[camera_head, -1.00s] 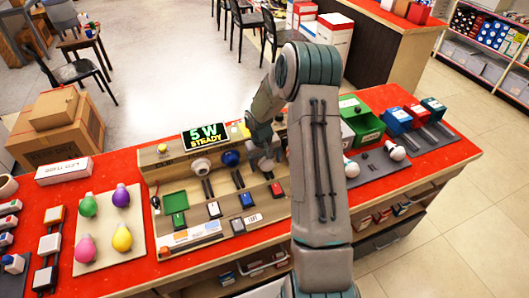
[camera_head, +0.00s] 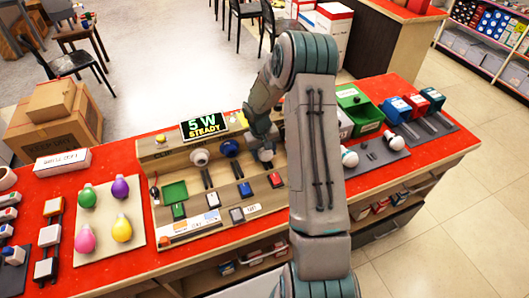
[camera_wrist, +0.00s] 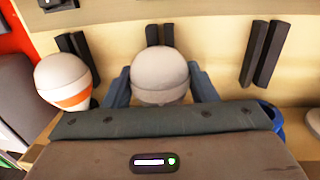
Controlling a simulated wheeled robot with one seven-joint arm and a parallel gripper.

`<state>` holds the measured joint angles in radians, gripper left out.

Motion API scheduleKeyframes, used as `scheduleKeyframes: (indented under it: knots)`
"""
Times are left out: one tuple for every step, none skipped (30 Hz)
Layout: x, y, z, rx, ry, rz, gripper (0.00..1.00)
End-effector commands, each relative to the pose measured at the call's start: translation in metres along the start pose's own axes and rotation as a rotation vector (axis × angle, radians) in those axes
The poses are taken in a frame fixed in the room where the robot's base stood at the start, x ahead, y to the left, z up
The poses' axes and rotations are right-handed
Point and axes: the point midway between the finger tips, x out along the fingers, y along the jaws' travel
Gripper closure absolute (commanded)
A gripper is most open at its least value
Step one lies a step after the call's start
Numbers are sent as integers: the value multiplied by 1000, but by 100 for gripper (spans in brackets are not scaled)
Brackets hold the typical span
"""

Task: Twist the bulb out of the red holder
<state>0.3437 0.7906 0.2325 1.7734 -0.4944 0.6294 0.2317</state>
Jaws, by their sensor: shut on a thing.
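My gripper (camera_head: 264,148) is at the back of the wooden test panel (camera_head: 162,164), just right of a blue round part (camera_head: 230,148). In the wrist view its two blue-grey fingers (camera_wrist: 162,88) are closed on the sides of a white, round-topped bulb (camera_wrist: 160,70). The bulb also shows below my gripper in the head view (camera_head: 266,155). The red holder cannot be made out; the bulb's base is hidden, so I cannot tell whether it is still seated.
The display (camera_head: 205,126) reads 5 W STEADY. A white bulb with an orange band (camera_wrist: 65,82) stands beside my gripper in the wrist view. Coloured bulbs lie on a pale board (camera_head: 104,216) at left. A green bin (camera_head: 360,112) stands right of my arm.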

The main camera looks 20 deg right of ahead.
Motion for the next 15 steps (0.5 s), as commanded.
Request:
scheduleKeyframes:
  knots:
    - [1,0,0,-1,-1,3,74]
    - [1,0,0,-1,-1,4,74]
    - [1,0,0,-1,-1,6,74]
    - [1,0,0,-1,-1,8,74]
    - [1,0,0,-2,-1,9,74]
    - [1,0,0,-2,-1,11,74]
    - [1,0,0,-2,-1,12,74]
    - [1,0,0,-2,-1,14,74]
    - [1,0,0,-2,-2,16,74]
    - [1,0,0,-2,-2,17,74]
    - [1,0,0,-2,-2,18,74]
    - [1,0,0,-1,-2,20,74]
    - [1,0,0,-1,-2,22,74]
    - [1,0,0,-1,-2,23,74]
    - [1,0,0,-1,-2,25,74]
